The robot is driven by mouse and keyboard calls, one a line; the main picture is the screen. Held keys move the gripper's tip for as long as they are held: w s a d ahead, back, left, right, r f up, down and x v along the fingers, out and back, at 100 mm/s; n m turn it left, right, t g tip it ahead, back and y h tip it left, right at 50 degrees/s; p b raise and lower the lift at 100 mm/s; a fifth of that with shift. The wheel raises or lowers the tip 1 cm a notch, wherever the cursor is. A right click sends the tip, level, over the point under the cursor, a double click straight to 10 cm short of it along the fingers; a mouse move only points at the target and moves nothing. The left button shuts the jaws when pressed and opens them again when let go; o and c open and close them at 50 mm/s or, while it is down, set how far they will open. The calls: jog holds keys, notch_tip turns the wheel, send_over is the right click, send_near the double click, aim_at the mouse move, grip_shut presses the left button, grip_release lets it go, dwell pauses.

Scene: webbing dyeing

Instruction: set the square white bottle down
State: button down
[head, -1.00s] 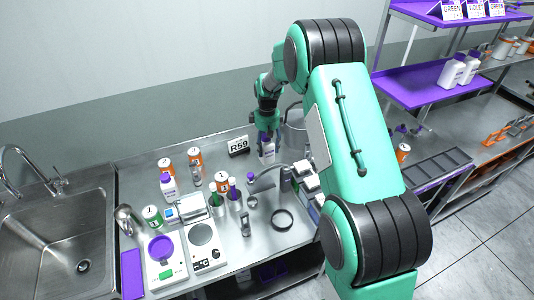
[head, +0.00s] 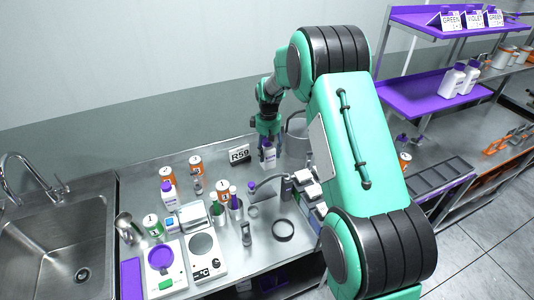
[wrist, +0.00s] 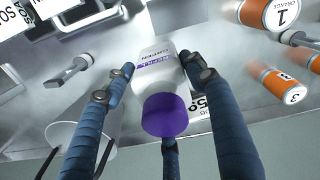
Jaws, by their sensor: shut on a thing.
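The square white bottle (head: 269,158) with a purple cap is at the back of the steel counter (head: 140,190), just right of the R59 sign. My gripper (head: 267,140) is above it, its fingers closed around the bottle. In the wrist view my gripper (wrist: 158,95) has blue ribbed fingers on both sides of the white body (wrist: 153,68) and a third finger near the purple cap (wrist: 165,115). The bottle looks upright and low over the counter. I cannot tell whether its base touches the surface.
The R59 sign (head: 239,154) stands close on the left and a grey pot (head: 297,130) close on the right. Several orange-banded cans, another white bottle (head: 169,190), scales (head: 204,252) and a black ring (head: 283,230) stand nearer. A sink (head: 60,240) is at left.

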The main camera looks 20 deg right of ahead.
aim_at(272, 155)
jog(key=f+m+p, duration=0.1)
jog(key=w+d+m+p, duration=0.1)
jog(key=shift+d+f+p, duration=0.1)
jog(key=shift+f+p, duration=0.25)
jog(key=shift+f, duration=0.05)
jog(key=shift+w+d+f+m+t+p, duration=0.2)
jog(key=shift+d+f+m+p, duration=0.15)
jog(key=shift+f+m+p, duration=0.4)
jog(key=shift+w+d+f+m+t+p, duration=0.2)
jog(key=shift+d+f+m+p, duration=0.1)
jog(key=shift+f+m+p, duration=0.4)
jog(key=w+d+f, duration=0.1)
jog(key=w+d, duration=0.2)
jog(key=w, duration=1.2)
jog(key=shift+w+f+p, duration=0.25)
jog(key=shift+w+p, duration=0.05)
jog(key=shift+f, duration=0.1)
jog(key=shift+f, duration=1.65)
